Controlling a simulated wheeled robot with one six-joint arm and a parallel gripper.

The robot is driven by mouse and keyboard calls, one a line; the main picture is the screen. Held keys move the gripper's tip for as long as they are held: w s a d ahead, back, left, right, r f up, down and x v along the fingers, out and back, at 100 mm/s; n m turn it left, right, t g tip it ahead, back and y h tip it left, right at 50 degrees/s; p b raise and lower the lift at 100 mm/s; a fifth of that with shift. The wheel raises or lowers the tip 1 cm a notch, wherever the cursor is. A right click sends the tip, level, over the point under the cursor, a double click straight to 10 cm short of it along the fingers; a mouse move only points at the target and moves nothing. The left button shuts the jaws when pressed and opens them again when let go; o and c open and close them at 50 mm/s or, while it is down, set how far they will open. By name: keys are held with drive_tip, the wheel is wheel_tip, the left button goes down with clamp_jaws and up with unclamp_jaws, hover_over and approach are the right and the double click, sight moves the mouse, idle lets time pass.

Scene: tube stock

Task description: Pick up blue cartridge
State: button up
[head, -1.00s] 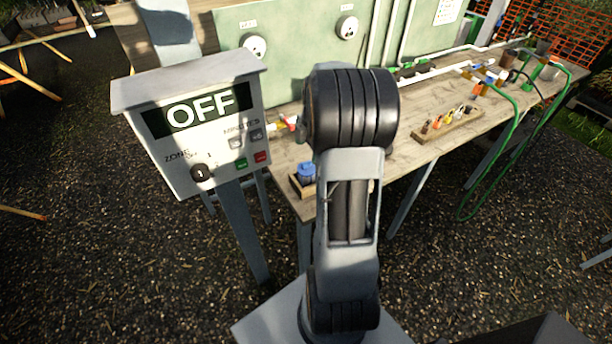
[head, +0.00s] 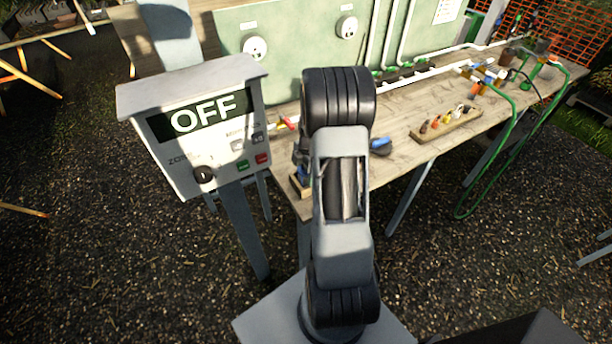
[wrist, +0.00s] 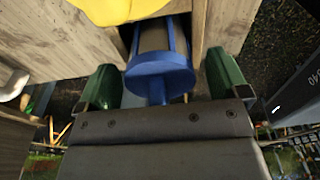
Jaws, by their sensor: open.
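The blue cartridge (wrist: 160,75) shows in the wrist view with its round blue end towards me and a ribbed body behind it. It sits in a wooden holder (wrist: 215,22). My gripper (wrist: 163,78) is open, with one green finger on each side of the cartridge's blue end and visible gaps between. In the head view my arm hides most of the gripper and the cartridge; only the wooden holder's edge (head: 298,190) shows at the bench's near left end.
A yellow object (wrist: 120,8) is close beside the cartridge in the wrist view. A grey control box (head: 200,125) reading OFF stands left of my arm. On the bench (head: 400,170) are a blue object (head: 381,146) and a rack of small parts (head: 447,125).

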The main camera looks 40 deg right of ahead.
drive_tip(key=shift+c, duration=0.2)
drive_tip(key=c, duration=1)
drive_tip(key=shift+o, duration=0.2)
wheel_tip(320, 180, up, 10)
drive_tip(key=shift+b, duration=0.9)
drive_tip(key=shift+r, duration=0.2)
drive_tip(key=shift+r+p, duration=1.75)
drive_tip(key=shift+r, duration=0.6)
